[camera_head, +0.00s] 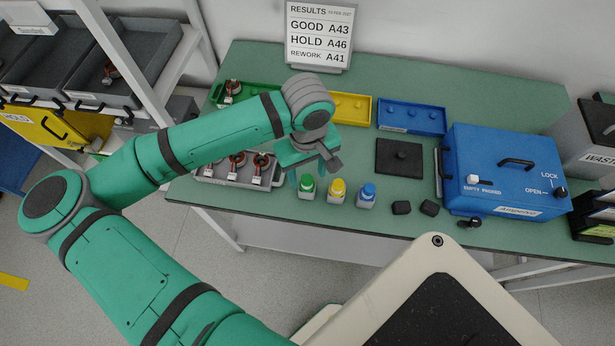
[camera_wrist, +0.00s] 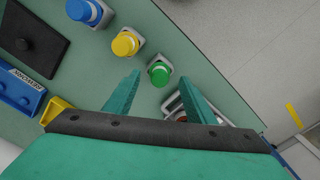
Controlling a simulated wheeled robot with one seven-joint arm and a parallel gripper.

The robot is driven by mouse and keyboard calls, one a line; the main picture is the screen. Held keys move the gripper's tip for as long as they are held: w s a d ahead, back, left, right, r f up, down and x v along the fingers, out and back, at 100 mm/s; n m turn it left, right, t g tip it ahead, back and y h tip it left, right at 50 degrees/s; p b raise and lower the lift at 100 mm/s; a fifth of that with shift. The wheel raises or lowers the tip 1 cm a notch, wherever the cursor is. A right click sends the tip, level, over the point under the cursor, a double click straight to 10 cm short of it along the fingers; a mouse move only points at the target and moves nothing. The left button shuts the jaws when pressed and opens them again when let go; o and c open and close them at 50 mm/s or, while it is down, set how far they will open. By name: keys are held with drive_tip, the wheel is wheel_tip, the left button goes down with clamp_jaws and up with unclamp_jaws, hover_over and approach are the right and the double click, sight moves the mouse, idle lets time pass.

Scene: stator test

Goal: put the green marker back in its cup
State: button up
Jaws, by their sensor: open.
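The green marker (camera_head: 307,183) shows as a green cap on a small pale cup near the table's front edge. In the wrist view its round green top (camera_wrist: 159,73) sits just beyond and between my fingertips. It looks upright in the cup; how deep it sits I cannot tell. My gripper (camera_head: 304,174) is open and empty, just above and behind the green marker. In the wrist view both teal fingers are spread apart (camera_wrist: 159,80), and I see no contact with the marker. The yellow marker (camera_head: 338,187) and the blue marker (camera_head: 367,191) stand in similar pale cups to the right.
A grey tray (camera_head: 208,178) with several motor parts lies left of the cups. A black square pad (camera_head: 399,158), small dark blocks (camera_head: 401,208) and a blue box (camera_head: 497,160) are to the right. Yellow (camera_head: 350,107) and blue (camera_head: 411,117) trays lie behind.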

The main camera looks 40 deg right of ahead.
wheel_tip(320, 180, up, 9)
drive_tip(key=shift+r, duration=0.15)
